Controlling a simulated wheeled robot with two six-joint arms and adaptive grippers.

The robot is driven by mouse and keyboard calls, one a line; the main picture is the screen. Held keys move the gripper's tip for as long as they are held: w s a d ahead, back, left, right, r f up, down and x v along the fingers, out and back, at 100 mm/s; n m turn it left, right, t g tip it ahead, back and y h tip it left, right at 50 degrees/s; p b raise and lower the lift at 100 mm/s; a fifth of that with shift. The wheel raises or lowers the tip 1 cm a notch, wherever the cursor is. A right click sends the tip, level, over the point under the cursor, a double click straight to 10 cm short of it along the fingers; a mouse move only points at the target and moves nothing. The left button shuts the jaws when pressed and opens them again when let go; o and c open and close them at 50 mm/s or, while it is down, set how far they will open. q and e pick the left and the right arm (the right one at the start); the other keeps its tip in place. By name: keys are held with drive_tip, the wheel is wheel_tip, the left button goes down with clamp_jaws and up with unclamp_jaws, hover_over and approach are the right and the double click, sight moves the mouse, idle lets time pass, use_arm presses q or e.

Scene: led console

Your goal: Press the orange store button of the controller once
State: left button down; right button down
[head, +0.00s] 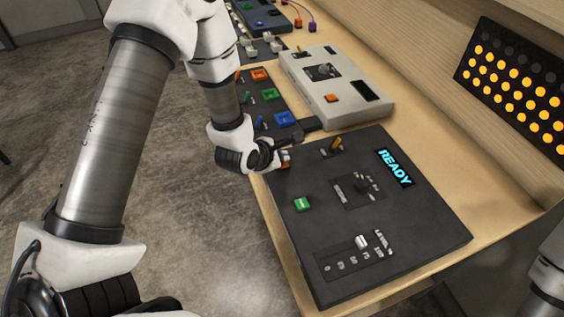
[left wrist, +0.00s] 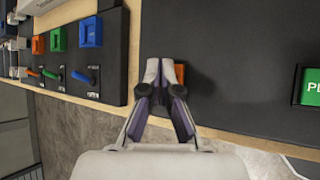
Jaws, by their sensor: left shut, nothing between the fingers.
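The controller (head: 420,235) is a dark flat box at the table's front, with a lit READY display (head: 394,168), a green button (head: 303,204), a yellow-handled switch and a slider. The orange button (left wrist: 180,74) shows in the left wrist view, partly hidden behind my fingertips. My left gripper (left wrist: 160,66) is shut and empty, with its tips at the button; I cannot tell whether they touch it. In the head view the left gripper (head: 284,158) is over the controller's far left corner and hides most of that button. My right gripper is not in view.
A light grey box (head: 350,105) with its own orange button stands behind the controller. A dark panel with orange, green and blue squares (head: 268,94) lies beside it. An amber lamp panel (head: 515,85) stands at the right. Bare table shows right of the controller.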

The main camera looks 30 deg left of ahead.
use_arm(q)
drive_tip(key=shift+f+b, duration=0.4)
drive_tip(key=shift+f, duration=0.05)
idle(0.6)
drive_tip(key=shift+r+p, duration=0.6)
drive_tip(key=shift+r, duration=0.3)
wheel_tip(320, 180, up, 5)
drive_tip(key=p, duration=0.3)
drive_tip(key=shift+p, duration=0.4)
drive_tip(key=shift+f, duration=0.1)
